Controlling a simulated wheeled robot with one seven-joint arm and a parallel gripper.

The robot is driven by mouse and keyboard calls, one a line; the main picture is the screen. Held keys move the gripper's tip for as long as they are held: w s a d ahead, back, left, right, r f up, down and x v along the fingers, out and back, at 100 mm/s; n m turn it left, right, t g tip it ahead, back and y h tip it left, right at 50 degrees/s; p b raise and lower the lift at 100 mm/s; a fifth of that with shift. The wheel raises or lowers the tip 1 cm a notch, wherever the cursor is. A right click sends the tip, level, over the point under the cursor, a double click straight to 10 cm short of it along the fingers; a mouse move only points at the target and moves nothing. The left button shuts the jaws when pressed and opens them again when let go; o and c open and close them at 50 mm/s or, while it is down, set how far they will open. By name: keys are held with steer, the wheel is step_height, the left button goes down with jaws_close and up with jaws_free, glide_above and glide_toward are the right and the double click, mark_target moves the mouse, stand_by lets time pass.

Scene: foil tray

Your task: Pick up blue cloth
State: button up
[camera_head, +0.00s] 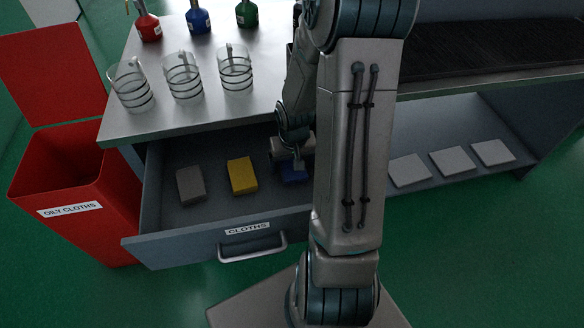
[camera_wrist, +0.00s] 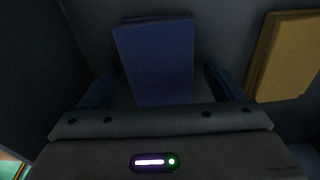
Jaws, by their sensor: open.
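The blue cloth (camera_head: 293,173) is a small folded block lying in the open drawer, partly hidden by my gripper and arm in the head view. My gripper (camera_head: 292,158) is down in the drawer, just over the cloth. In the wrist view the blue cloth (camera_wrist: 158,62) lies between my gripper's two fingers (camera_wrist: 155,88), with a gap on each side. The fingers are apart and hold nothing. I cannot tell how far down beside the cloth the fingertips reach.
A yellow cloth (camera_head: 242,176) and a grey cloth (camera_head: 191,185) lie left of the blue one in the drawer (camera_head: 165,243). Glass jars (camera_head: 184,78) and coloured bottles (camera_head: 198,20) stand on the bench (camera_head: 165,120). A red bin (camera_head: 85,200) stands at left.

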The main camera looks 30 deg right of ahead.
steer(key=c, duration=1.1)
steer(key=shift+r, duration=0.1)
steer(key=shift+r+p, duration=0.3)
steer(key=shift+r, duration=0.25)
step_height(320, 180, up, 3)
steer(key=shift+d+r+p, duration=0.1)
steer(key=shift+r+p, duration=0.05)
steer(key=shift+p, duration=0.45)
steer(key=shift+s+a+r, duration=1.1)
steer(key=shift+s+a, duration=0.25)
steer(key=shift+a, duration=0.1)
steer(key=shift+s+a+r, duration=1.05)
steer(key=shift+s+a, duration=0.25)
steer(key=shift+a, duration=0.15)
steer(key=shift+s+a+r, duration=1.1)
steer(key=shift+s+a, duration=0.25)
steer(key=shift+a, duration=0.1)
